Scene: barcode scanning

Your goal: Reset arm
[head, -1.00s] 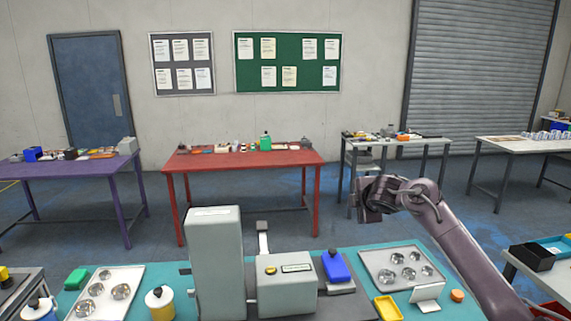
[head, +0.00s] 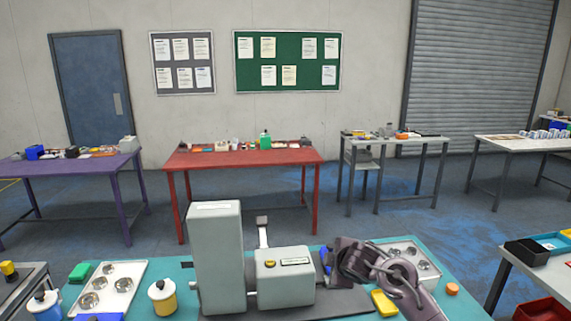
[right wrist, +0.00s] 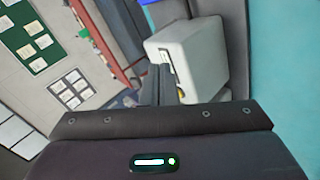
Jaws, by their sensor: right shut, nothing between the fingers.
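My right gripper (head: 345,262) is low over the right part of the teal bench (head: 455,300), just right of the small grey machine box (head: 285,278). In the right wrist view its narrow dark fingers (right wrist: 158,88) are together with nothing between them. A pale machine housing (right wrist: 190,55) stands beside the fingers there. My left gripper is not in view. A blue object (head: 324,257) is mostly hidden behind my right gripper.
A tall grey machine block (head: 215,260) stands left of the small box. Metal trays with round dishes lie at left (head: 107,288) and right (head: 411,252), the right one partly covered by my arm. A yellow tray (head: 384,303) and an orange disc (head: 452,289) lie nearby.

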